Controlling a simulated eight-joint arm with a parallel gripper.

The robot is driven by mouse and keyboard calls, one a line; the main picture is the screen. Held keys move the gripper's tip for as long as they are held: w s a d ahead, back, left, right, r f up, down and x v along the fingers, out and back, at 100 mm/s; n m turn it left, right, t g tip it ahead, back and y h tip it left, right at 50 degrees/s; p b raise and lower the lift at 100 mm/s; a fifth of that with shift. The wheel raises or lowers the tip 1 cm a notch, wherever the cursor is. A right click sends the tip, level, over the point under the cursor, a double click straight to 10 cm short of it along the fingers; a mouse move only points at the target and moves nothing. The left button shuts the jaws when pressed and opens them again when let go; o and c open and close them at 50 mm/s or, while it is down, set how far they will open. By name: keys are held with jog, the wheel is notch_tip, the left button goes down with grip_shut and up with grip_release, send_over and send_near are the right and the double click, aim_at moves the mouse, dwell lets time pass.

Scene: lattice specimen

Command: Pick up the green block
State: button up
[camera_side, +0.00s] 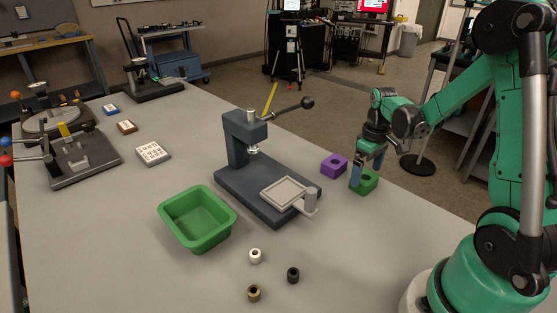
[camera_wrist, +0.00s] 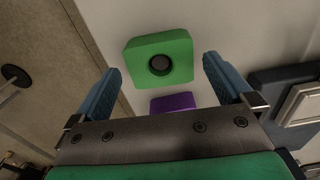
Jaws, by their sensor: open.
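The green block (camera_side: 368,183) sits on the table near its right edge. The wrist view shows the block (camera_wrist: 178,72) from above, with a dark round hole or knob in its top. My gripper (camera_side: 364,174) is open right at the block in the side view, with one blue finger in front of its left part. In the wrist view my gripper (camera_wrist: 161,88) has its two blue fingers spread wide, with the block between and slightly beyond them. I cannot tell whether a finger touches it.
A purple block (camera_side: 334,166) sits close to the green one and also shows in the wrist view (camera_wrist: 172,103). A dark press (camera_side: 240,172) stands left of it. A green bin (camera_side: 197,243) and several small rings lie in front. The table between is partly clear.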

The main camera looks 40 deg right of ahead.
jog(key=shift+f, duration=1.25)
jog(key=c, duration=1.1)
jog(key=shift+c, duration=0.2)
